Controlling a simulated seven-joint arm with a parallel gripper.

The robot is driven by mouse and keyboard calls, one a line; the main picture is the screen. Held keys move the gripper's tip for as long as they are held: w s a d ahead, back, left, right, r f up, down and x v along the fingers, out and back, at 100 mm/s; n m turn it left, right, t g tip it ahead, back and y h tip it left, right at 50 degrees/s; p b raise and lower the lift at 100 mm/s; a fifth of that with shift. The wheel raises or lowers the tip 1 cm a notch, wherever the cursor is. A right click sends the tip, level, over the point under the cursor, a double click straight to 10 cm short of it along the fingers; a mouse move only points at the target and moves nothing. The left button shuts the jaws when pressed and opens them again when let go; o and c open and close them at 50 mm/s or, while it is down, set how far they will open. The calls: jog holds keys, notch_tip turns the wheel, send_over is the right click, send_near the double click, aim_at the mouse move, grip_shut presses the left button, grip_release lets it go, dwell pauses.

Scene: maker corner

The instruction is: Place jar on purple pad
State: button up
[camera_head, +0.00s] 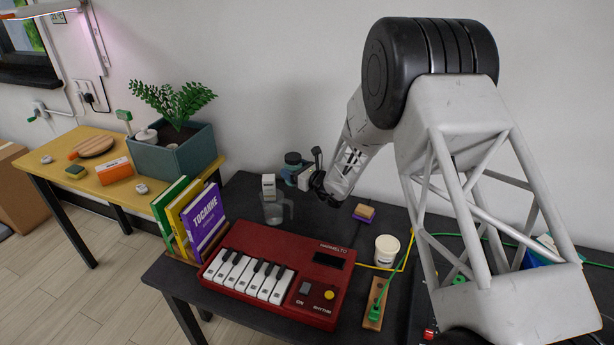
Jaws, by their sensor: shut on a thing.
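A small teal jar with a dark lid (292,160) is at the back of the dark table, near the wall. My gripper (307,176) reaches in from the right, right beside the jar, and appears shut on it. The fingertips are small and partly hidden, and I cannot tell whether the jar's base touches the table. The purple pad (360,218) lies on the table to the right of my gripper. A tan block (365,211) sits on the pad.
A clear jug (274,210) and a small white box (268,186) stand left of my gripper. In front are a red toy keyboard (275,272), upright books (190,217), a white lidded tub (386,251) and a power strip (375,303). A yellow cable runs near the tub.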

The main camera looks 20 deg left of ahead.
jog(key=w+d+r+t, duration=0.1)
jog(key=w+d+r, duration=0.1)
jog(key=d, duration=1.1)
jog(key=r+m+t+h, duration=0.1)
jog(key=r+m, duration=0.1)
send_over(365, 209)
jog(key=shift+f, duration=3.15)
jog(key=shift+f, duration=0.15)
jog(key=shift+f, duration=1.75)
jog(key=shift+f, duration=0.15)
